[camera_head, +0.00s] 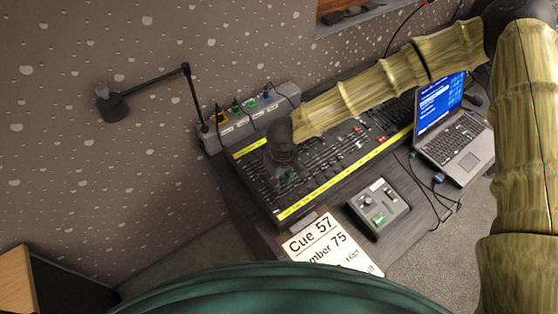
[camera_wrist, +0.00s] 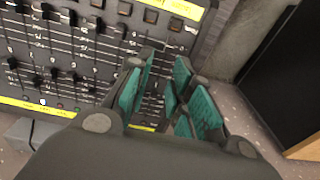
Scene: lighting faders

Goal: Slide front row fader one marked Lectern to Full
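The lighting desk (camera_head: 335,172) is a dark console with rows of slider faders and yellow label strips. My gripper (camera_head: 287,180) is low over its left end in the head view. In the wrist view, the gripper (camera_wrist: 163,65) has teal-padded fingers standing apart, with fader tracks visible between them and nothing clearly held. The desk (camera_wrist: 75,48) fills the upper left there, with several black fader knobs on pale tracks. The Lectern label cannot be read. Fader one cannot be singled out; the fingers cover part of the desk's end. Contact with a knob cannot be told.
A cue sign (camera_head: 325,243) lies in front. A black lamp (camera_head: 113,104) and a cable box (camera_head: 252,118) are behind. A dark cabinet (camera_wrist: 285,75) stands beyond the desk's end.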

